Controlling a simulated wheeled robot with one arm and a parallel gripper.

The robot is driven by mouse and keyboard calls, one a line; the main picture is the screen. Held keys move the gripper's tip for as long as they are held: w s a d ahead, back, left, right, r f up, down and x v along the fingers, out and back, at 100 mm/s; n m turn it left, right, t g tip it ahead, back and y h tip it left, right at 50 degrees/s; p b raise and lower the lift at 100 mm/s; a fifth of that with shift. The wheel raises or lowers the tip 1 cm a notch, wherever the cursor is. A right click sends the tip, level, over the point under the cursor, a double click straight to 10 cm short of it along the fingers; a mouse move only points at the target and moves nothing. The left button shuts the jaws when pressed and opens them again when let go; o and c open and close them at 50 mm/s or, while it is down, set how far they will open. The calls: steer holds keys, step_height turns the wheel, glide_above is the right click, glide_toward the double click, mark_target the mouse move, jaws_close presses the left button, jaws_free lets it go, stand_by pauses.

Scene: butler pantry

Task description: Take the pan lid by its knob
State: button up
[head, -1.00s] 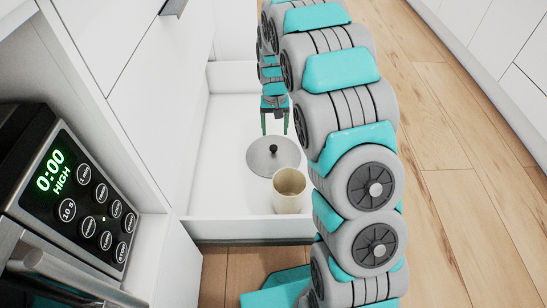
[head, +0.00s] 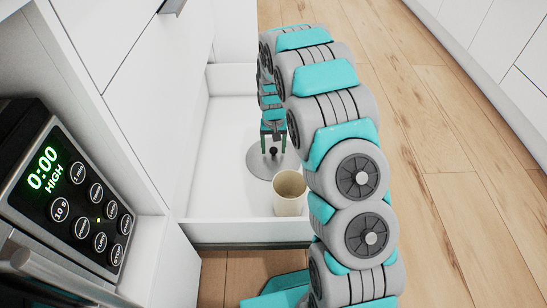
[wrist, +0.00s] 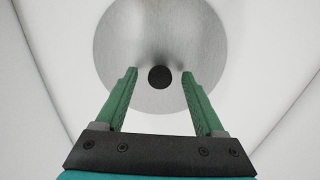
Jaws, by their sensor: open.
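The pan lid (head: 256,167) is a round grey metal disc lying in the open white drawer. Its black knob (head: 273,152) stands at its middle. In the wrist view the lid (wrist: 160,40) fills the upper middle, and the dark round knob (wrist: 160,77) shows between the fingertips. My gripper (head: 273,149) is over the lid with its green fingers pointing down. In the wrist view my gripper (wrist: 159,72) is open, one finger on each side of the knob, with a gap on both sides. I cannot tell exactly how far down the fingertips reach along the knob.
A cream cup (head: 289,193) stands in the drawer just in front of the lid, close to its edge. The white drawer (head: 225,201) has walls around it. A microwave (head: 75,200) is at the left. The wooden floor (head: 440,170) at right is clear.

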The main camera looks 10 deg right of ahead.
jaws_close()
stand_by(0.5)
